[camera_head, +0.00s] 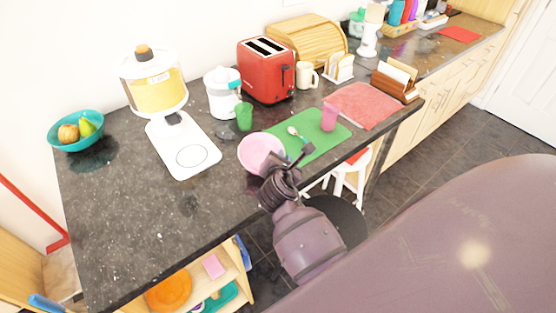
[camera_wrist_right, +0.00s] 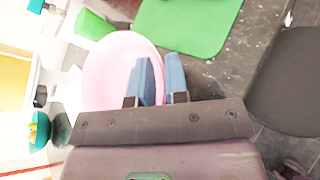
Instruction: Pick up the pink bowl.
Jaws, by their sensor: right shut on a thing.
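The pink bowl (camera_head: 260,152) is at the front edge of the dark granite counter, left of the green mat, in the head view. In the right wrist view the pink bowl (camera_wrist_right: 112,70) fills the middle left. My right gripper (camera_head: 272,168) reaches the near rim of the bowl. In the right wrist view the two blue fingers of my right gripper (camera_wrist_right: 160,78) lie on either side of the rim and are shut on it. I cannot tell whether the bowl touches the counter. My left gripper is not in view.
A green mat (camera_head: 318,150) with a spoon (camera_head: 297,133) and pink cup (camera_head: 329,117) lies right of the bowl. A green cup (camera_head: 244,116) stands behind it. A white juicer (camera_head: 222,95), red toaster (camera_head: 266,70) and kitchen scale (camera_head: 184,146) stand nearby. Front-left counter is clear.

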